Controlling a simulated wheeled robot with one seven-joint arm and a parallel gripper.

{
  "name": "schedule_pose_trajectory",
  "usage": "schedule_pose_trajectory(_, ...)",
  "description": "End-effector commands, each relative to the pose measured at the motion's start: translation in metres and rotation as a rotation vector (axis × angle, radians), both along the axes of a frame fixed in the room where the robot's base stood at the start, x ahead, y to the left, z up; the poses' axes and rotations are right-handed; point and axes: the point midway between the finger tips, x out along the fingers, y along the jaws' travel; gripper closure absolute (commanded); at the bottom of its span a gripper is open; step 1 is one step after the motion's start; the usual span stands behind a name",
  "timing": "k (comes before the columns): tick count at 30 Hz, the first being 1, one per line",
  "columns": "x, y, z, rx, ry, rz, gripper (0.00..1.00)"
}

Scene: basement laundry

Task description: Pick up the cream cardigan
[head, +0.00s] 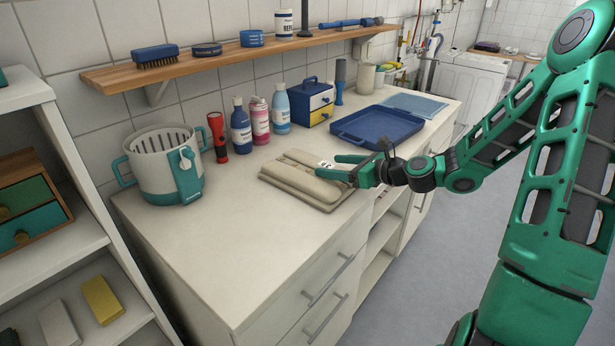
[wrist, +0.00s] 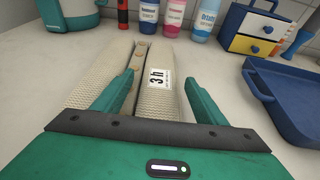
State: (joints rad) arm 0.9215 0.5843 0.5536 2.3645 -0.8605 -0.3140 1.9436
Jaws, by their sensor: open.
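The cream cardigan (head: 297,178) lies folded flat on the white counter, near its front edge. In the wrist view the cardigan (wrist: 115,72) shows a knit weave, a button band and a white tag (wrist: 161,79) marked "3 h". My gripper (head: 335,165) is at the cardigan's right end in the head view. Its fingers (wrist: 160,92) are apart, with part of the cardigan and the tag between them in the wrist view. I cannot tell whether the fingers touch the cloth. The cardigan's near end is hidden behind my gripper in the wrist view.
A blue tray (head: 377,128) stands just beyond the cardigan. Several bottles (head: 241,127), a red torch (head: 217,137) and a small drawer box (head: 311,103) line the wall. A white and teal basket (head: 163,170) stands at left. The counter's near left (head: 215,245) is clear.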

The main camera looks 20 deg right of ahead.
Motion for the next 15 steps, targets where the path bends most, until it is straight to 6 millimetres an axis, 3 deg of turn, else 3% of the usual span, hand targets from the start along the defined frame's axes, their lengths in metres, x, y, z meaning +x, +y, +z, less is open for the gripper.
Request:
schedule_pose_trajectory(6, 0.022, 0.016, -0.009, 0.001, -0.001, 0.001, 0.34)
schedule_pose_trajectory(15, 0.027, 0.019, -0.011, 0.001, -0.001, 0.0, 0.34)
